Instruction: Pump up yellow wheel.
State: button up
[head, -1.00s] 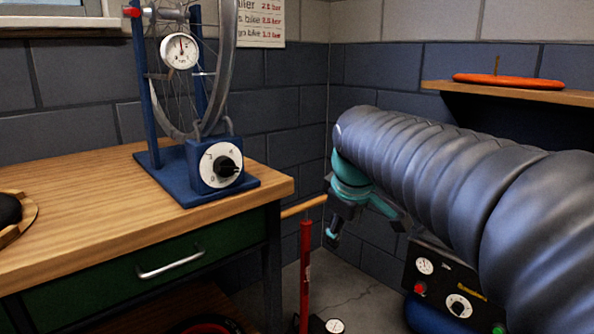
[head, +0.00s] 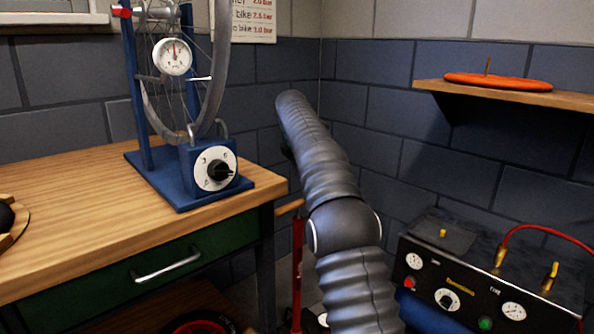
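No yellow wheel shows in the head view. A grey spoked wheel (head: 212,95) stands upright in a blue stand (head: 143,165) on the bench, its top cut off. A round white gauge (head: 172,57) is in front of its spokes. The stand's base carries a white dial with a black knob (head: 217,169). A red floor pump (head: 297,270) with a wooden handle stands right of the bench, partly behind my arm. A black compressor panel (head: 465,285) with gauges, knobs and a red hose (head: 545,230) is at lower right. My gripper is hidden behind my arm.
The wooden bench (head: 75,205) has a green drawer (head: 110,275). A red-rimmed round thing (head: 205,323) is below it, mostly cut off. A wall shelf (head: 570,99) holds an orange disc (head: 500,82). A pressure chart (head: 254,20) hangs on the wall, partly cut off.

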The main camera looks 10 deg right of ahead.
aim_at(299, 209)
jog(key=shift+n, duration=0.6)
jog(key=x, duration=1.5)
jog(key=shift+w+f, duration=0.15)
jog(key=shift+w, duration=0.35)
jog(key=shift+a, duration=0.1)
grip_shut()
